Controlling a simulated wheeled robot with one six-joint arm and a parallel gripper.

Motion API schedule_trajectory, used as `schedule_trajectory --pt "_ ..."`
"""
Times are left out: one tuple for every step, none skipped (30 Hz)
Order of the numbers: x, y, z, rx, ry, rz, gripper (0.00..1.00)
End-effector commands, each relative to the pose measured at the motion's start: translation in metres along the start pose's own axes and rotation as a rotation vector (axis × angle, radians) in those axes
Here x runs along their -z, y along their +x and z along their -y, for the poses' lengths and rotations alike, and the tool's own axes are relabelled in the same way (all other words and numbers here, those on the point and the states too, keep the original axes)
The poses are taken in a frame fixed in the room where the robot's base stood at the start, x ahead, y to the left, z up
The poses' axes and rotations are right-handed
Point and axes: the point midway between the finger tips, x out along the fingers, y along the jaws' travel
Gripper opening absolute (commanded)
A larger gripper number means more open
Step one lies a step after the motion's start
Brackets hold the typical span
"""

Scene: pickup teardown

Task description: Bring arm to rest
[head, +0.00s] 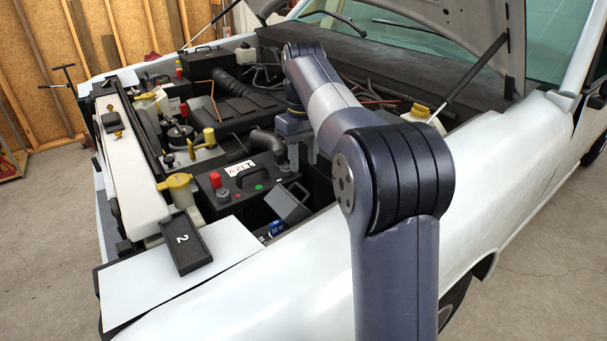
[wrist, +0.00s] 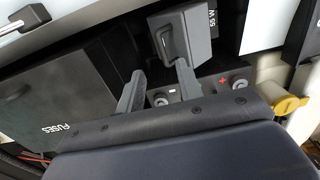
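My arm (head: 397,180) reaches from the front of the head view over the white fender into the engine bay. My gripper (head: 302,160) hangs with its fingers down over the bay, near a black battery-like box (head: 238,190). The wrist view also shows the gripper (wrist: 159,83), with its two grey fingers spread apart and nothing held between them. Beyond the fingertips in the wrist view is a grey block with a handle (wrist: 180,38). Terminals marked minus (wrist: 161,99) and plus (wrist: 240,82) lie beside the fingers. Whether a finger touches anything cannot be told.
The raised hood's prop rod (head: 474,77) stands right of the arm. A box marked FUSES (wrist: 70,92) is left of the fingers. Floor at the lower right is clear.

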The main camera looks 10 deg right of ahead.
Motion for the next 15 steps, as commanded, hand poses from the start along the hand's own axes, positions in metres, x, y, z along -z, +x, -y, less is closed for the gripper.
schedule_trajectory --pt "0.001 -0.009 0.000 -0.001 0.000 -0.003 0.34" --pt "0.001 -0.014 0.000 -0.001 0.000 -0.003 0.34" --pt "0.000 -0.020 0.000 -0.001 0.000 -0.002 0.34" --pt "0.001 -0.023 0.000 -0.001 0.000 -0.002 0.34" --pt "0.000 -0.027 0.000 0.000 0.000 -0.001 0.34" --pt "0.000 -0.031 0.000 0.000 0.000 -0.001 0.34" --pt "0.000 -0.033 0.000 0.000 0.000 -0.001 0.34" --pt "0.000 -0.035 0.000 0.000 0.000 0.000 0.34" --pt "0.000 -0.037 0.000 0.000 0.000 0.000 0.34" --pt "0.000 -0.039 0.000 0.000 0.000 0.000 0.34" --pt "0.000 -0.040 0.000 0.000 0.000 0.000 0.34" --pt "0.000 -0.041 0.000 0.000 0.000 0.000 0.34" --pt "0.000 -0.041 0.000 0.000 0.000 0.001 0.34" --pt "0.000 -0.042 0.000 0.000 0.000 0.001 0.34" --pt "0.000 -0.042 0.000 0.000 0.000 0.001 0.34"
